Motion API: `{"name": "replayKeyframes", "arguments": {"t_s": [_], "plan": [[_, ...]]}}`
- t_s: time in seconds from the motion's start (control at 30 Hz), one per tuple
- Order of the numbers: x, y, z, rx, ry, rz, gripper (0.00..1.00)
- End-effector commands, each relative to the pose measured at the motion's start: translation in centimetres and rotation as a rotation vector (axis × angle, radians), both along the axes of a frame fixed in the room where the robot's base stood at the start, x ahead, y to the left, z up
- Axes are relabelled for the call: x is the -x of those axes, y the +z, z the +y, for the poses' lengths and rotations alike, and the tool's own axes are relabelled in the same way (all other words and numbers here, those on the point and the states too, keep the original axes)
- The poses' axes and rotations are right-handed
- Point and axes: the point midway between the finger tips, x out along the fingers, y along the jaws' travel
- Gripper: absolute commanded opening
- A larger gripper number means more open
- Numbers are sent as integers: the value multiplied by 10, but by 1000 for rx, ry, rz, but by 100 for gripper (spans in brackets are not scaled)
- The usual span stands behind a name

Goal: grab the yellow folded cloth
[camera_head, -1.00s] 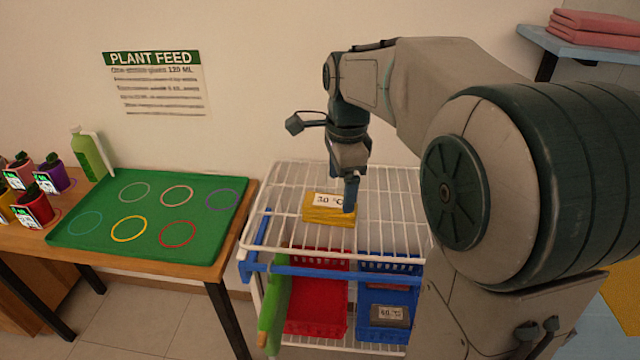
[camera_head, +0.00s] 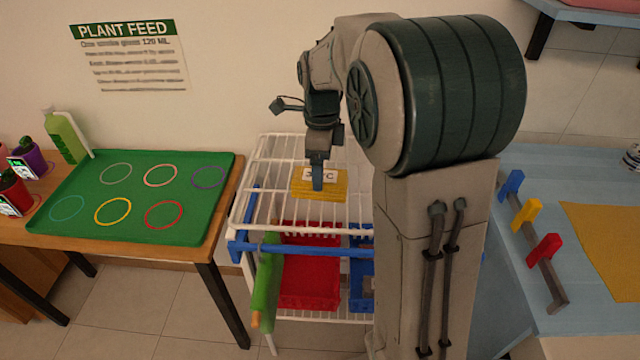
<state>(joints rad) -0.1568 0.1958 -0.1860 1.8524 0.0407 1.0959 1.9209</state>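The yellow folded cloth (camera_head: 336,189) with a white tag on its face is at the top level of the white wire rack (camera_head: 262,178). I cannot tell whether it rests on the wires or is slightly raised. My gripper (camera_head: 318,183) points down at the cloth, and a dark finger covers the middle of the tag. Only one finger shows clearly; the other is hidden, so its opening and any grip on the cloth cannot be made out.
Below are a red basket (camera_head: 308,275) and a partly hidden blue basket (camera_head: 360,280). A table with a green tray (camera_head: 85,215) stands left. A blue table with colored hooks (camera_head: 533,215) stands right.

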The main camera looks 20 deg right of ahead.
Motion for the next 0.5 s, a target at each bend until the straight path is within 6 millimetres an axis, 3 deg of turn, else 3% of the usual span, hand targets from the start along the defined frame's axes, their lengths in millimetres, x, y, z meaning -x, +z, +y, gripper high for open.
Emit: {"name": "replayKeyframes", "arguments": {"t_s": [0.3, 0.5], "plan": [[-1, -44, 2, 0, 1, 4, 84], [-2, -50, 2, 0, 1, 0, 84]]}}
